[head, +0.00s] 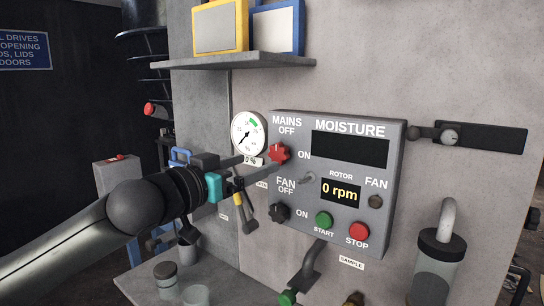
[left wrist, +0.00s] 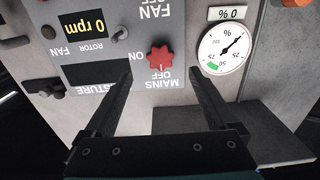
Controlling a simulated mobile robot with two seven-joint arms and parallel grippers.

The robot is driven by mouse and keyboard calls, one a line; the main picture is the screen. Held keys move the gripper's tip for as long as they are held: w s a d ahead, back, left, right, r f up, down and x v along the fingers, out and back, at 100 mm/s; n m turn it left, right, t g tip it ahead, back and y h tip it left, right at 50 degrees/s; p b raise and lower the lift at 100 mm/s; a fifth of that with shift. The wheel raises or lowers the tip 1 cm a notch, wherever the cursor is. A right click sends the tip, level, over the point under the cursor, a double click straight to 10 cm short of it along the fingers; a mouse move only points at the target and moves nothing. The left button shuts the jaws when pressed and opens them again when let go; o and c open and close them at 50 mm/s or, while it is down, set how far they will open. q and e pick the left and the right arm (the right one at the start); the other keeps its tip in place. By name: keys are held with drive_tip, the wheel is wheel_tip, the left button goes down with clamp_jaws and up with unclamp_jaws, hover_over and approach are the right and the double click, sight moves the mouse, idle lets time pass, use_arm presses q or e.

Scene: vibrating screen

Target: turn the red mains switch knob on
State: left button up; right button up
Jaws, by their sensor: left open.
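The red mains switch knob (head: 279,154) is a lobed knob at the upper left of the grey control panel (head: 393,170), with MAINS OFF above it and ON to its right. Its exact pointer direction is too small to tell. In the left wrist view the knob (left wrist: 161,59) appears upside down between the two fingers. My left gripper (head: 256,167) is open and empty, just left of the knob, its fingers pointing at the panel. In the left wrist view the gripper (left wrist: 160,72) straddles the knob's position with space on both sides. My right gripper is not in view.
A round gauge (head: 249,134) sits close to the knob's upper left. A black fan knob (head: 279,212), green start button (head: 324,220) and red stop button (head: 358,232) are lower on the panel. The moisture display (head: 349,149) is dark; the rotor display (head: 341,190) reads 0 rpm.

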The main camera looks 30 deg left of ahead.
sight(276, 155)
use_arm(q)
drive_tip(key=shift+w+d+r+p, duration=0.1)
drive_tip(key=shift+w+p, duration=0.4)
drive_tip(key=shift+w, duration=0.95)
drive_tip(key=shift+w+d+r+p, duration=0.1)
drive_tip(key=shift+w+p, duration=0.35)
drive_tip(key=shift+w, duration=1)
drive_tip(key=shift+w+f+p, duration=0.2)
drive_tip(key=shift+w+p, duration=0.1)
drive_tip(key=shift+w, duration=0.35)
drive_tip(key=shift+c, duration=0.2)
drive_tip(key=c, duration=1.3)
